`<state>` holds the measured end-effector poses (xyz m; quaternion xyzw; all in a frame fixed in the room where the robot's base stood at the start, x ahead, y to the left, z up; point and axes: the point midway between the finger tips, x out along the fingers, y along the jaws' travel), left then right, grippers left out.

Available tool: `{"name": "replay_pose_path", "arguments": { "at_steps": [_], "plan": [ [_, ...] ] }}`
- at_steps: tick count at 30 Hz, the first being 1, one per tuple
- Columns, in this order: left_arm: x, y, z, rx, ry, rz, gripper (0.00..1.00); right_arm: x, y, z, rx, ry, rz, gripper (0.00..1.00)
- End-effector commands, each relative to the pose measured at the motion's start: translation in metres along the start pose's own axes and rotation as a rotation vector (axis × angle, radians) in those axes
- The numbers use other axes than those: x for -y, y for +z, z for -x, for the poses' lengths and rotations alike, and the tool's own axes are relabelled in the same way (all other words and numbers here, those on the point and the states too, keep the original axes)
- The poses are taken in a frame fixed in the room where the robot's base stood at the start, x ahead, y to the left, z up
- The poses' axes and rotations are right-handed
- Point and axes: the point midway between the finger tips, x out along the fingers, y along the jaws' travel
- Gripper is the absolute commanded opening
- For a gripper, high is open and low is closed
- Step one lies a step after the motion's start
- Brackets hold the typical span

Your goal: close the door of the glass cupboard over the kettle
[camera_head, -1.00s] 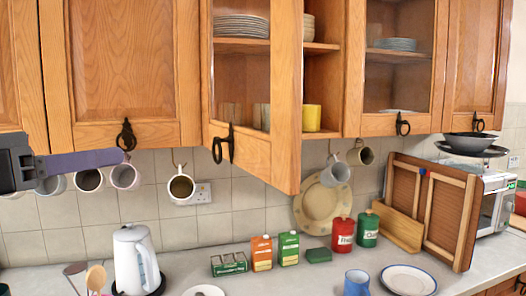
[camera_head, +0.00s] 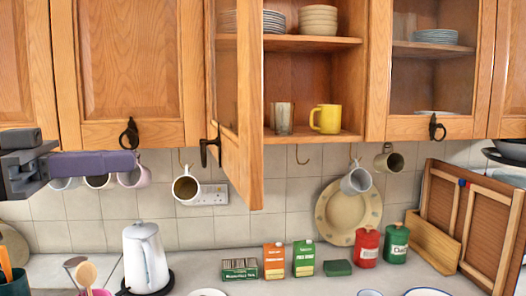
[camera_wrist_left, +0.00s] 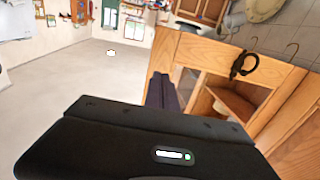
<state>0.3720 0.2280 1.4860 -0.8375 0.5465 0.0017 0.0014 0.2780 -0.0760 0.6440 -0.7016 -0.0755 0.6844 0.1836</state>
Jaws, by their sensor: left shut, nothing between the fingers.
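The glass cupboard door (camera_head: 228,90) stands open, swung out towards me and seen nearly edge-on. Its dark handle (camera_head: 210,148) is low on the door's outer face. The cupboard (camera_head: 345,90) behind it is open to view. The white kettle (camera_head: 145,258) stands on the worktop below, to the left. My left gripper (camera_head: 136,163) is shut and empty, left of the door's lower part, in front of the hanging mugs; I see no contact with the door. Its fingers also show in the left wrist view (camera_wrist_left: 163,92), beside wooden cupboard fronts. My right gripper is out of view.
Stacked bowls (camera_head: 318,20), a yellow mug (camera_head: 325,119) and a glass (camera_head: 281,118) are inside the cupboard. A mug (camera_head: 186,189) hangs below the door. Cartons (camera_head: 274,261) and canisters (camera_head: 367,247) stand on the worktop. A closed wooden door (camera_head: 130,65) is at left.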

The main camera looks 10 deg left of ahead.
Motion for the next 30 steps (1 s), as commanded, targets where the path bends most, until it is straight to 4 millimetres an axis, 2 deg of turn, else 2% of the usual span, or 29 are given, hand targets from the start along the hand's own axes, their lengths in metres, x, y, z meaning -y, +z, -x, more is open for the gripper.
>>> {"name": "replay_pose_path", "arguments": {
  "at_steps": [11, 17, 23, 30],
  "plan": [
    [0.000, 0.000, 0.000, 0.000, -0.001, 0.000, 0.00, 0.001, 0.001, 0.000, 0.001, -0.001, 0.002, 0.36],
    [0.000, -0.001, -0.011, 0.000, 0.000, 0.000, 0.00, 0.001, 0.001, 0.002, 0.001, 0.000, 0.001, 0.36],
    [-0.001, -0.001, -0.040, 0.002, 0.003, 0.000, 0.00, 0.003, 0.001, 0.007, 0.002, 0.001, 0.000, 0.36],
    [-0.001, -0.002, -0.089, 0.003, 0.003, 0.000, 0.00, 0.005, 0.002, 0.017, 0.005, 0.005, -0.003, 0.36]
  ]
}}
